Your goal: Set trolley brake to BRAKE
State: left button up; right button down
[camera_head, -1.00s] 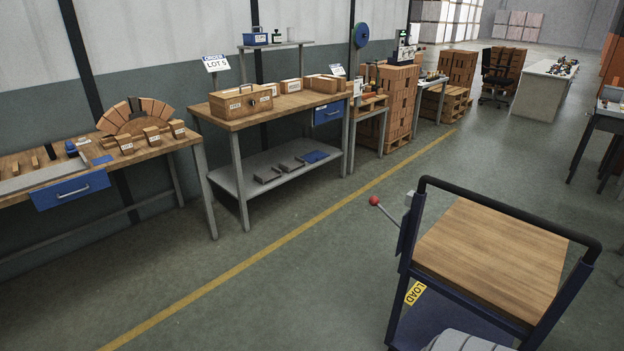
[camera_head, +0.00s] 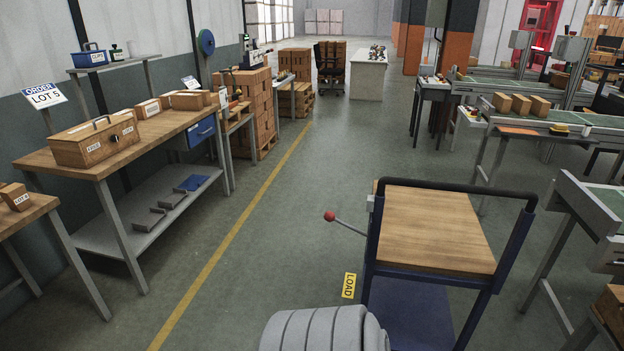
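The trolley (camera_head: 430,225) stands at the lower right of the head view, with a wooden top, a dark blue frame and a black push bar. Its brake lever (camera_head: 347,225) sticks out to the left from the frame post and ends in a red ball knob (camera_head: 329,216). The lever slopes up slightly towards the knob. A small grey block shows on the post above the lever. No BRAKE lettering is readable from here. A grey ribbed part of my own arm shows at the bottom edge, left of the trolley. Neither gripper is in view.
A yellow LOAD label (camera_head: 349,286) shows low beside the trolley. A wooden workbench (camera_head: 110,160) with a crate (camera_head: 95,140) stands at the left. A yellow floor line (camera_head: 235,230) runs between bench and trolley, with clear floor around it. Conveyor tables (camera_head: 560,125) stand at the right.

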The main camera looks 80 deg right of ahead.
aim_at(329, 216)
jog(key=z, duration=0.45)
jog(key=i, duration=0.85)
jog(key=z, duration=1.5)
jog(key=i, duration=0.6)
jog(key=z, duration=0.55)
